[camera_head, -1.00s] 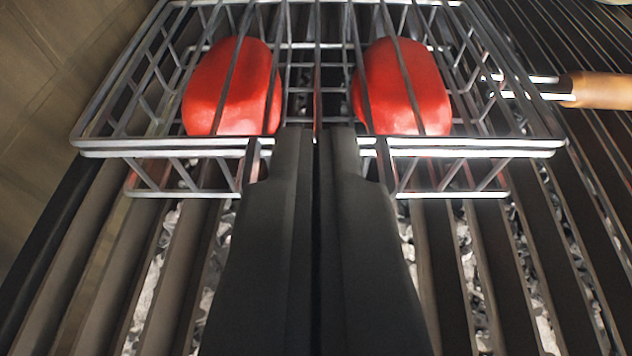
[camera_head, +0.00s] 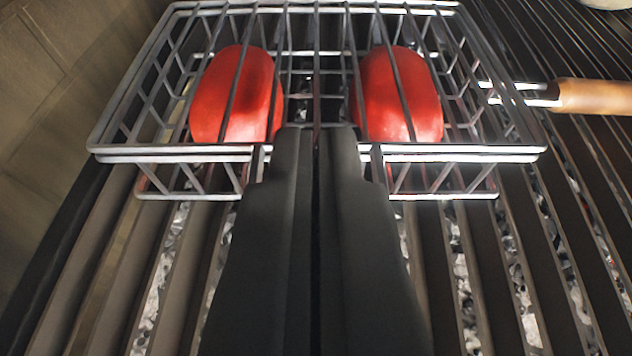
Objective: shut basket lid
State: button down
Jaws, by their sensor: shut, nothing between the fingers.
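The wire grill basket (camera_head: 170,195) lies on the grill, with its wire lid (camera_head: 130,153) down flat over it. The lid's front rim sits along the basket's top, and I see no clear gap between them at the front. Two red pieces of food show through the bars, one on the left (camera_head: 230,95) and one on the right (camera_head: 402,95). My gripper (camera_head: 315,135) is shut and empty. Its fingertips are at the middle of the basket's front edge and hide that part of the rim. I cannot tell whether they touch it.
A wooden handle (camera_head: 592,96) on metal rods sticks out from the basket's right side. Dark grill bars (camera_head: 500,270) run beneath, with ashy coals between them. A pale rounded thing (camera_head: 608,3) is cut off at the top right. Tiled floor (camera_head: 40,120) shows at the left.

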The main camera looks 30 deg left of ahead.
notch_tip(320, 180, up, 2)
jog(key=shift+s+d, duration=0.1)
jog(key=shift+s, duration=0.3)
jog(key=s+d+f, duration=0.1)
jog(key=f, duration=0.1)
jog(key=s+d+f, duration=0.1)
jog(key=s+f, duration=0.1)
jog(key=f, duration=0.1)
jog(key=s+d+f, duration=0.1)
jog(key=s+f, duration=0.1)
jog(key=shift+s+f, duration=0.2)
jog(key=s+d+m+t+h, duration=0.1)
jog(key=s+d, duration=0.3)
jog(key=s, duration=0.4)
jog(key=s+d+r+m+t+h, duration=0.1)
jog(key=s+d+m+t+h, duration=0.1)
jog(key=s, duration=0.7)
jog(key=s+d+m+t+h, duration=0.1)
jog(key=s+d+m+h, duration=0.1)
jog(key=s+d, duration=0.3)
jog(key=s+h, duration=0.1)
jog(key=s, duration=0.2)
jog(key=shift+s+d+r, duration=0.15)
jog(key=shift+s+d, duration=0.2)
jog(key=shift+d, duration=0.05)
jog(key=shift+a, duration=0.1)
